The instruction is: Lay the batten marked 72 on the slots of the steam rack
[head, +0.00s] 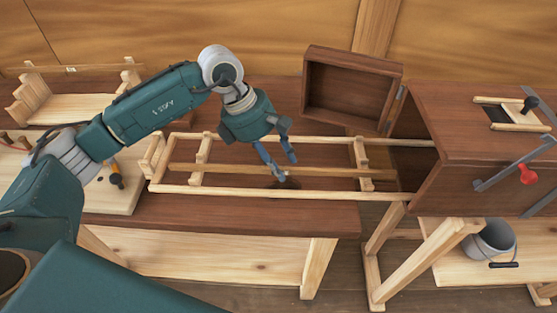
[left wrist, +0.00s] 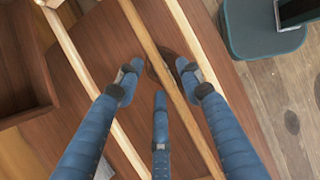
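The steam rack (head: 300,193) is a pale wooden frame with two long rails and slotted crosspieces, reaching into the open brown steam box. A thin, darker batten (head: 225,170) runs lengthwise between its rails and appears to lie across the crosspieces; no number is readable on it. My left gripper (head: 280,161) is over the middle of the rack, fingers pointing down and apart. In the left wrist view the batten (left wrist: 148,42) passes between the spread fingers (left wrist: 158,85), with no clear grip on it. My right gripper is not in view.
The brown steam box (head: 460,125) stands at right with its door (head: 352,90) swung open behind the rack. A pale wooden stand (head: 80,108) with upright notched ends is at back left. A grey bucket (head: 492,240) sits low at right.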

